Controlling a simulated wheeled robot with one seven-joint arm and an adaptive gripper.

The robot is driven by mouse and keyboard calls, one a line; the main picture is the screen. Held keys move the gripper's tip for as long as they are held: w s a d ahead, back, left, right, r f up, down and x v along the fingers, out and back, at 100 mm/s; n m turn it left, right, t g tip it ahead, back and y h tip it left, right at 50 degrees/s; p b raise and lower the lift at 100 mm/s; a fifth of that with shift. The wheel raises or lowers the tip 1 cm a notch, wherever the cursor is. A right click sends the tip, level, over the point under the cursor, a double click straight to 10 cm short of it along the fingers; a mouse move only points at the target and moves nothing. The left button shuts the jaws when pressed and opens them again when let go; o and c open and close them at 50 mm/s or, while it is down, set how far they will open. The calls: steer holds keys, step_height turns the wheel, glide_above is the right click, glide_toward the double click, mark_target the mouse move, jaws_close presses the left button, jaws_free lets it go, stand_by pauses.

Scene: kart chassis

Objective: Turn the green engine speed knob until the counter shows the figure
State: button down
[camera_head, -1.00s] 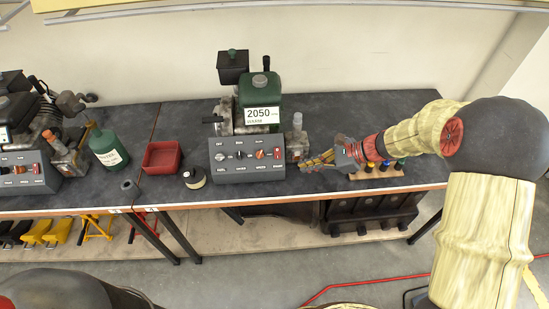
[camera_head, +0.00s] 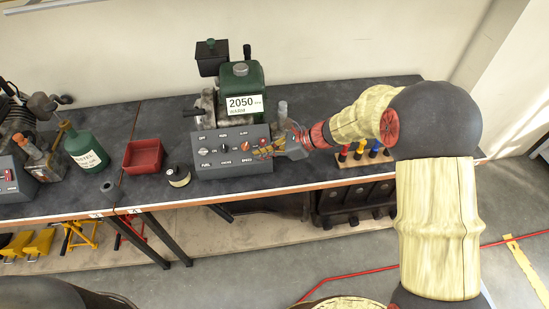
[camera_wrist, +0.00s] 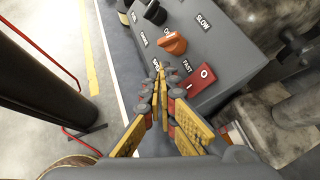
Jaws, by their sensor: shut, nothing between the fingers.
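The green engine (camera_head: 243,78) stands on the bench, with a white counter card (camera_head: 245,105) that reads 2050. Below it is a grey control panel (camera_head: 225,171) with several knobs. The orange speed knob (camera_head: 245,146) is on the panel's right part. In the wrist view the orange knob (camera_wrist: 173,43) sits between the SLOW and FAST labels. My gripper (camera_head: 258,152) is shut and empty at the right of the panel. In the wrist view my gripper's closed fingertips (camera_wrist: 157,68) are just below the knob in the picture. I cannot tell whether they touch it.
A red switch (camera_wrist: 198,80) sits beside the orange knob. A rack with coloured handles (camera_head: 362,157) is right of the panel, under my arm. A red tray (camera_head: 144,156) and a small round container (camera_head: 178,176) lie left of it. A green bottle (camera_head: 86,150) stands farther left.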

mark_target(245, 146)
steer(key=shift+a+r, duration=0.25)
steer(key=shift+a, duration=0.6)
steer(key=shift+a+p, duration=0.35)
steer(key=shift+a, duration=0.1)
steer(key=shift+s+a+f, duration=0.1)
steer(key=shift+s+a, duration=0.05)
steer(key=shift+s, duration=0.05)
steer(key=shift+s+a+f+m+t+y, duration=0.15)
steer(key=shift+s+a+m+t+y, duration=0.2)
steer(key=shift+m, duration=0.25)
steer(key=shift+a+f+p, duration=0.1)
steer(key=shift+a+p, duration=0.05)
steer(key=shift+p, duration=0.2)
stand_by(0.4)
